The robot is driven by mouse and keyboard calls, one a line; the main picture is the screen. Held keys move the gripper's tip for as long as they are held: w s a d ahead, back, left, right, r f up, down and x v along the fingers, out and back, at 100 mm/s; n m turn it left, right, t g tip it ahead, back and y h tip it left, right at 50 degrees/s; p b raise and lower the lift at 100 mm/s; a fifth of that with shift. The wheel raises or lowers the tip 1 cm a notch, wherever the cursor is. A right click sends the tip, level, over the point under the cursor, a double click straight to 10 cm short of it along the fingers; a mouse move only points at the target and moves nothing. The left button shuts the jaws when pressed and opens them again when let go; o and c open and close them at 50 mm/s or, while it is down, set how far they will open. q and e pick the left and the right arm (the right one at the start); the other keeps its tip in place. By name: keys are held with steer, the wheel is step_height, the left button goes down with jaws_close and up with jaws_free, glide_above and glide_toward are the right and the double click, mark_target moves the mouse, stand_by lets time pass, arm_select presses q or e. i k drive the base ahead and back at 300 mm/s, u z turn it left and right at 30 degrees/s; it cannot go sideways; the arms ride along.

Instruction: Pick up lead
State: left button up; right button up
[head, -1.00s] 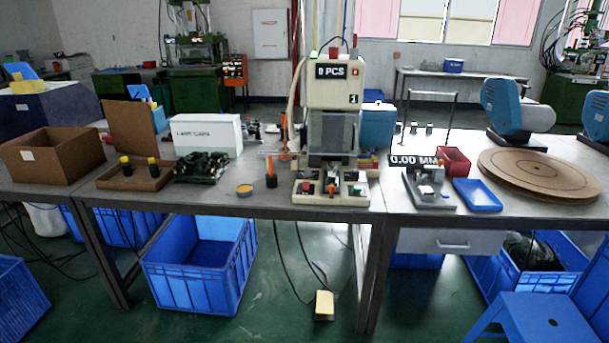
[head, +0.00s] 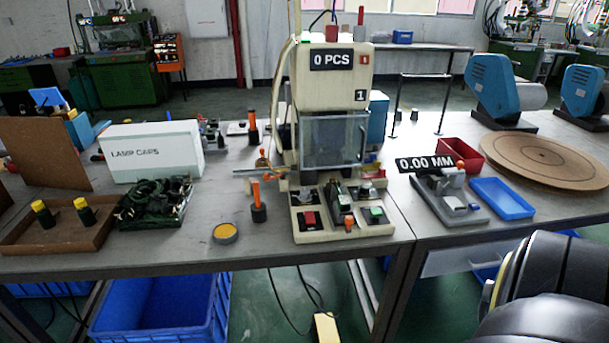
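Dark green coiled leads (head: 152,200) lie in a tangled pile in a dark tray on the table, left of the press. I cannot make out single leads in the pile. The moulding press (head: 332,110) stands at the middle with a "0 PCS" display and a clear guard over its front. Neither of my grippers is in view; a black rounded part of my own arm shows at the lower right.
A brown tray (head: 55,232) with two yellow-topped black bottles sits left of the leads. A white "LAMP CAPS" box (head: 152,152) stands behind them. A round yellow tin (head: 225,233) and an orange-handled tool (head: 258,205) stand before the press. A gauge (head: 446,195) and blue tray (head: 501,198) are right.

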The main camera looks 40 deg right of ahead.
mark_target(344, 200)
steer(key=z, duration=0.75)
steer(key=i, duration=1.2)
steer(key=z, duration=1.15)
